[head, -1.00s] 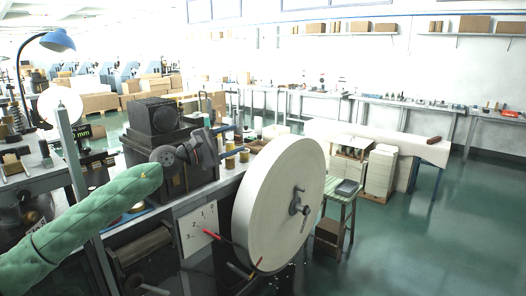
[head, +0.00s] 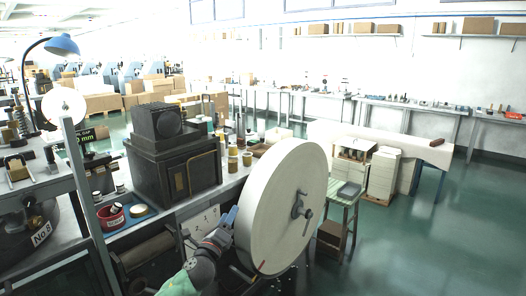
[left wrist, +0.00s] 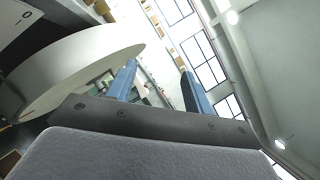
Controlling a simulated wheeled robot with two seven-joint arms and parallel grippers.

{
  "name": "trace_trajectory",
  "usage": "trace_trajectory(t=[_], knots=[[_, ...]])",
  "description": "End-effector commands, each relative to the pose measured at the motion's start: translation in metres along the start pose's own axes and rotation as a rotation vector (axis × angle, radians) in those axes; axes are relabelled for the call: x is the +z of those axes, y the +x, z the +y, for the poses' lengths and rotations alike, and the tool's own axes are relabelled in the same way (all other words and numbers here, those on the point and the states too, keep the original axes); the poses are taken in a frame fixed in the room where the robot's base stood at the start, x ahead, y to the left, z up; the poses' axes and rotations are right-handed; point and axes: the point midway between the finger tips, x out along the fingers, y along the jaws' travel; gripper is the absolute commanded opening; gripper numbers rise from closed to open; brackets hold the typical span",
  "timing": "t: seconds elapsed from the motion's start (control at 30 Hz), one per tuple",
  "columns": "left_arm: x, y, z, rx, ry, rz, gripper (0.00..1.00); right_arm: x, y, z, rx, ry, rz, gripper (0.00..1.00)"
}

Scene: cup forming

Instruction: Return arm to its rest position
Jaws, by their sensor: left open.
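My left gripper (head: 229,222) is low in the middle of the head view, beside the left edge of the large white disc (head: 285,205). My left arm's green sleeve shows only at the bottom edge. In the left wrist view, the two blue fingers of the left gripper (left wrist: 158,85) stand apart with nothing between them. The white disc (left wrist: 75,60) fills the upper left of that view, close beside the fingers; I cannot tell whether they touch. My right gripper is not in view.
A black machine box (head: 175,160) stands on the bench behind the disc. A red tin (head: 110,216) sits on the bench at left. A green stool (head: 340,195) stands right of the disc. The green floor (head: 450,230) at right is clear.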

Motion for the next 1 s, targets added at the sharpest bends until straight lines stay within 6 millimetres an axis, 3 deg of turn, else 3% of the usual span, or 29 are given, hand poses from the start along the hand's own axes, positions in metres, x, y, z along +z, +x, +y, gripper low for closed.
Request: trace_trajectory(t=[0.27, 0.47, 0.73, 1.0], knots=[[-0.054, -0.077, 0.077, 0.331, -0.475, -0.069, 0.52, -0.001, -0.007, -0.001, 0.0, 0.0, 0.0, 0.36], [-0.098, -0.149, 0.127, 0.585, -0.788, -0.152, 0.52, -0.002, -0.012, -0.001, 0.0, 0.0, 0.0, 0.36], [-0.162, -0.269, 0.174, 0.951, -1.163, -0.316, 0.52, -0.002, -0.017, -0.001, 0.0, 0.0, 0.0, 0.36], [-0.225, -0.408, 0.188, 1.337, -1.469, -0.55, 0.52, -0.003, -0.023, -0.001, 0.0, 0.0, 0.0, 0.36]])
